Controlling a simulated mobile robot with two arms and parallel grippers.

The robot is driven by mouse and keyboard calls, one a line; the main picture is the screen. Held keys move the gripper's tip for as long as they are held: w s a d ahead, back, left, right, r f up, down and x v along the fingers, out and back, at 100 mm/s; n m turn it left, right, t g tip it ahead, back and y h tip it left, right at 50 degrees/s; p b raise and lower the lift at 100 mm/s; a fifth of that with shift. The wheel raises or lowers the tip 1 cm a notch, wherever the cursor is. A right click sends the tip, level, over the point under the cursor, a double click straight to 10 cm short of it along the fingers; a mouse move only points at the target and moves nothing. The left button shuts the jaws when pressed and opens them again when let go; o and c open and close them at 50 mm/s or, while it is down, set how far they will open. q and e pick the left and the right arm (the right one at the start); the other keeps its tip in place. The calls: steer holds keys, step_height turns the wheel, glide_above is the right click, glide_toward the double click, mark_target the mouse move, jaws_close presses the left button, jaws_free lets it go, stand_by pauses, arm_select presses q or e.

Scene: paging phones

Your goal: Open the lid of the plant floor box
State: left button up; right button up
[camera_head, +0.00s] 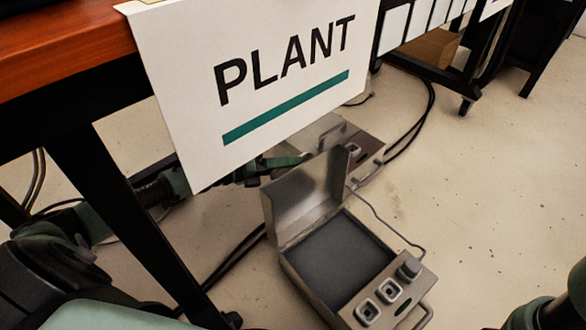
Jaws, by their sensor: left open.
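A metal floor box (290,262) stands on the floor below the white PLANT sign (290,110). Its lid (308,197) is raised, tilted up from the box's far left side, and the dark grey inside shows. The front panel carries two square sockets and a round knob. My left gripper (290,163) is open, just behind the upper edge of the lid. I cannot tell whether it touches the lid. The sign hides part of my left arm. My right gripper is out of view; only part of my right arm shows at the bottom right.
A second metal box (365,150) with a handle stands close behind the open lid. A wooden-topped table (60,50) with black legs is at the left. Black cables (236,258) lie on the floor. The floor (480,200) to the right is clear.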

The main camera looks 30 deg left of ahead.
arm_select(q)
steer(key=shift+x, duration=0.85)
steer(key=shift+r, duration=0.1)
jaws_close()
stand_by(0.7)
